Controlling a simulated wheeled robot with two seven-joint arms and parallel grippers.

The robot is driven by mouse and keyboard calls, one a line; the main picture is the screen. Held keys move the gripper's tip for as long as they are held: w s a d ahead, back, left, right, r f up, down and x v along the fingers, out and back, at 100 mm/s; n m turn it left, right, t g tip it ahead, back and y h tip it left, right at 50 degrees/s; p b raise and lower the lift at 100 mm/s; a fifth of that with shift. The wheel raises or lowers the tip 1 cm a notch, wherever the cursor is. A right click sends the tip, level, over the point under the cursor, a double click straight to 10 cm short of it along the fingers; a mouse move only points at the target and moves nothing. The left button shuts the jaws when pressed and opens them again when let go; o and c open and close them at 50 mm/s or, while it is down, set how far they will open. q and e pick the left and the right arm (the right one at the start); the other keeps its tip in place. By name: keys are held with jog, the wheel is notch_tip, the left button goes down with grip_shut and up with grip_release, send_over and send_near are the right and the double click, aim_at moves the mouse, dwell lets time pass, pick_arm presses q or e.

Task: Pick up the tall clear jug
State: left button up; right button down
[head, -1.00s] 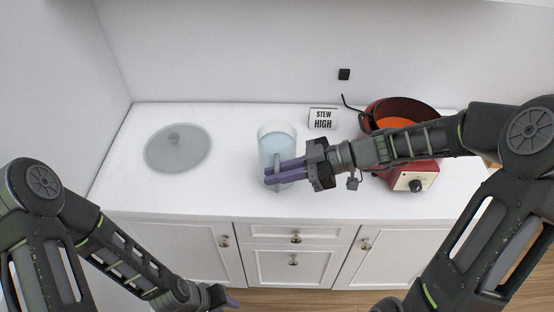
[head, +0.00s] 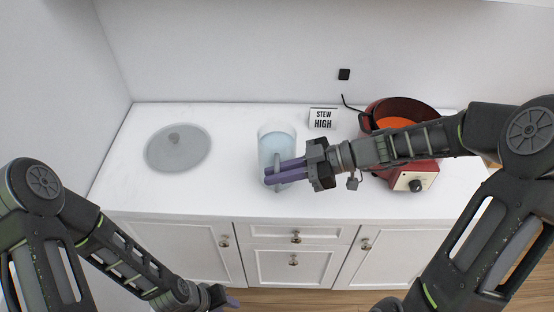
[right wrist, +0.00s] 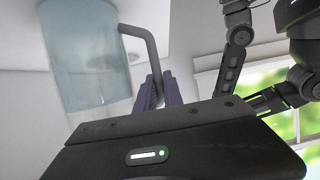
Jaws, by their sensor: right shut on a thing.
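The tall clear jug (head: 277,138) stands upright on the white counter, with pale bluish liquid inside. My right gripper (head: 278,174) is shut on the jug's handle, its purple fingers on the near side of the jug. In the right wrist view the jug (right wrist: 85,65) shows at the upper left, and its grey handle runs down to the purple fingers (right wrist: 155,92). The exact contact on the handle is partly hidden by the gripper body. My left gripper (head: 222,299) is low at the bottom edge, away from the counter, and its fingers are mostly hidden.
A round glass lid (head: 178,150) lies on the counter at the left. A sign reading "STEW HIGH" (head: 322,119) stands behind the jug to the right. A red cooker (head: 412,178) with orange contents stands at the right, partly behind my right arm. The counter between lid and jug is clear.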

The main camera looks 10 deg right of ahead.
aim_at(277, 166)
jog(key=shift+w+r, duration=0.1)
jog(key=shift+r, duration=0.05)
dwell(0.4)
jog(key=shift+r+b, duration=0.55)
jog(key=shift+r, duration=1.15)
jog(key=s+d+p, duration=0.3)
jog(key=s+d, duration=0.1)
jog(key=d, duration=1.3)
jog(key=shift+d+p, duration=0.3)
jog(key=shift+p, duration=0.05)
